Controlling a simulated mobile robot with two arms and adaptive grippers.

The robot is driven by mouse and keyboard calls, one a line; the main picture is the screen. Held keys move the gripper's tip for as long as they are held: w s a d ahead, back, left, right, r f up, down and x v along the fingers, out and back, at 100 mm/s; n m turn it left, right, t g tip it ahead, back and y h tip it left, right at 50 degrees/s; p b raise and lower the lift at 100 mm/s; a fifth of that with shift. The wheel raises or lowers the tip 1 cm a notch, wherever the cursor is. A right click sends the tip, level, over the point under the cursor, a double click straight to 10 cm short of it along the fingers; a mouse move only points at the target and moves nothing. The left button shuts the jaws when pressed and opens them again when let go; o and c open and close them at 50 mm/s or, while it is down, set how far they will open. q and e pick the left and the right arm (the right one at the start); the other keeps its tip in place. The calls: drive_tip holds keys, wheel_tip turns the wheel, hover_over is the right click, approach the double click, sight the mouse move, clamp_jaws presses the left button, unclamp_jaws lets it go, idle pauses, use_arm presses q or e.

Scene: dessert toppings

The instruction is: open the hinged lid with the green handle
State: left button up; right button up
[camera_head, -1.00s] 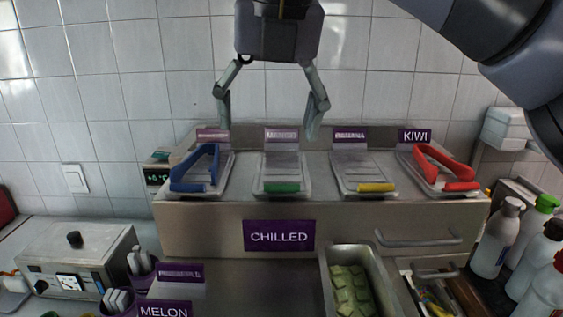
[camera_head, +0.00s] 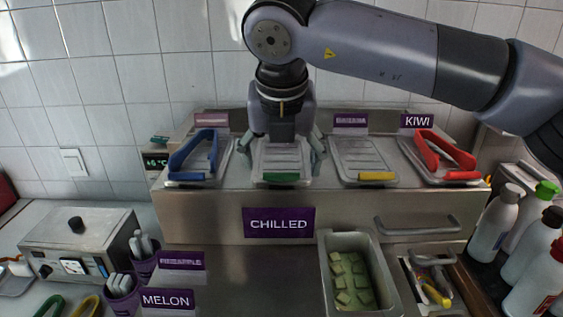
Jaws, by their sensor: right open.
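The lid with the green handle (camera_head: 281,178) is the second from the left on top of the chilled unit. It is a clear lid (camera_head: 280,158) and lies closed and flat. My right gripper (camera_head: 282,150) is open above it and points down, one finger at each side of the lid's rear part. Whether the fingers touch the lid, I cannot tell. The gripper body hides the lid's back edge and the label behind it. My left gripper is not in view.
A blue-handled lid with blue tongs (camera_head: 196,153) is to the left. A yellow-handled lid (camera_head: 364,160) and a red-handled one with red tongs (camera_head: 441,155) are to the right. A metal pan (camera_head: 325,262) of green cubes stands in front. Bottles (camera_head: 497,222) stand at right.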

sight(282, 169)
drive_tip(key=shift+x, duration=1.55)
drive_tip(key=c, duration=1.6)
drive_tip(key=shift+r+p, duration=0.15)
drive_tip(key=shift+p, duration=0.2)
